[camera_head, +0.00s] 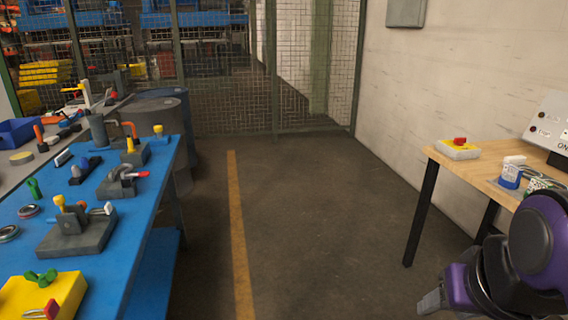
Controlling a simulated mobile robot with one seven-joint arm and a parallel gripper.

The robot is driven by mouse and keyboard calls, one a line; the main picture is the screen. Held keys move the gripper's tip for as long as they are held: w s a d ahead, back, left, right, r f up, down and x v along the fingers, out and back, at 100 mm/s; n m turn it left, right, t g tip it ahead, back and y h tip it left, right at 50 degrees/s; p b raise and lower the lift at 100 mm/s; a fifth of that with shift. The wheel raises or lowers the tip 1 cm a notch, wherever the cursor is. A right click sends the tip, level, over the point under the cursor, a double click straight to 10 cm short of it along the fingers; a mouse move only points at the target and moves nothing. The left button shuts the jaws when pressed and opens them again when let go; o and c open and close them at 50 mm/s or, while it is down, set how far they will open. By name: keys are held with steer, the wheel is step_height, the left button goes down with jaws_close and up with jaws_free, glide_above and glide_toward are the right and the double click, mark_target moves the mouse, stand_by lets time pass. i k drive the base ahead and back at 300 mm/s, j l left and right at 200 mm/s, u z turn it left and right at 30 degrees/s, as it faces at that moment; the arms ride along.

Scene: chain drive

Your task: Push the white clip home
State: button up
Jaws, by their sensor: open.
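A small white piece (515,160) sits on top of a blue-and-white block (511,175) on the wooden table at the right. It may be the white clip, but it is too small to tell how it is seated. Another small pale piece (106,209) shows by a grey fixture (76,237) on the blue bench at the left. My gripper (431,301) is at the lower right, its pale grey end jutting left from my purple arm. It looks open and empty, left of and below the wooden table, apart from everything.
The wooden table (468,172) carries a yellow-based red button (459,146) and a sloped control panel (548,128). The blue bench (130,228) holds several fixtures and a yellow block (62,292). The floor between, with a yellow line (239,235), is clear.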

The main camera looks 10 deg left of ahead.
mark_target(108, 207)
steer(key=i+j+u, duration=0.25)
steer(key=i+u, duration=0.75)
steer(key=i, duration=0.2)
steer(key=i+l+u, duration=0.3)
steer(key=i+u, duration=0.2)
steer(key=i, duration=0.1)
